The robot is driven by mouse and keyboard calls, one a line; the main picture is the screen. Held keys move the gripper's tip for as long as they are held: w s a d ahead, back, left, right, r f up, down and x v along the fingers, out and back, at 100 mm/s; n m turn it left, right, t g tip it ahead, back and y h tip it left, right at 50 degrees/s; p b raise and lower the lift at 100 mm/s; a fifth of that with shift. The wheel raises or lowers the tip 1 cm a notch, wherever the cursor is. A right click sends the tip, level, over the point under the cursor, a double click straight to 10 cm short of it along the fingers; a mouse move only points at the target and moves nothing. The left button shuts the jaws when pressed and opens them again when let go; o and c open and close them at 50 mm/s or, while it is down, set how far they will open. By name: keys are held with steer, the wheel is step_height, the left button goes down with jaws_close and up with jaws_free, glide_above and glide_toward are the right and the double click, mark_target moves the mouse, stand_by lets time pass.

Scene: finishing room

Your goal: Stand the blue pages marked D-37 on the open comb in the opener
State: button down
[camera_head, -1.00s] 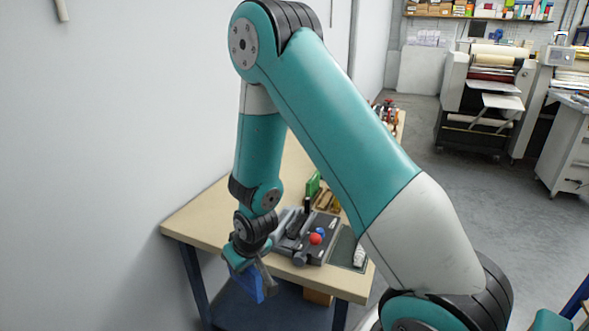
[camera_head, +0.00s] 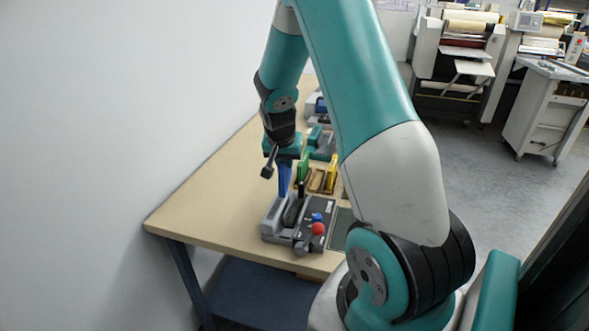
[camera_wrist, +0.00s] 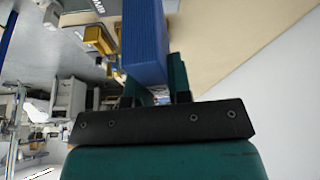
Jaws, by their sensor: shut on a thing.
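The blue pages (camera_wrist: 146,45) are shut between the two fingers of my gripper (camera_wrist: 155,90) in the wrist view. In the head view my gripper (camera_head: 283,157) is above the table, with the blue pages (camera_head: 284,180) hanging below it, partly hidden. The grey opener (camera_head: 289,222), with a dark lever and a red and a blue knob, stands near the table's front edge. The pages appear behind or above the opener's far side; I cannot tell whether they touch it. The comb and the D-37 mark cannot be made out.
A wooden holder (camera_head: 318,181) with green and yellow upright pieces stands just behind the opener. More machines stand farther back on the table (camera_head: 205,190). The table's left part is clear, with a white wall (camera_head: 110,90) beyond it.

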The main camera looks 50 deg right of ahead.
mark_target(285, 171)
steer(key=shift+m, duration=0.8)
steer(key=shift+s+d+f+b, duration=0.2)
steer(key=shift+d+f+b, duration=0.3)
steer(key=shift+f+b, duration=0.95)
steer(key=shift+s+d+f+b, duration=0.25)
steer(key=shift+d+f+b, duration=0.3)
steer(key=shift+f, duration=1.55)
steer(key=shift+s+d+f+b, duration=0.2)
steer(key=shift+d+f+b, duration=0.2)
steer(key=shift+f+b, duration=1.1)
steer(key=shift+a+f+g, duration=0.1)
steer(key=shift+f+g, duration=0.2)
steer(key=shift+f, duration=0.6)
steer(key=c, duration=1.3)
jaws_free()
steer(key=p+v, duration=0.6)
steer(key=v, duration=0.5)
steer(key=shift+s+a+p, duration=0.1)
steer(key=shift+a+p, duration=0.05)
steer(key=shift+p, duration=0.25)
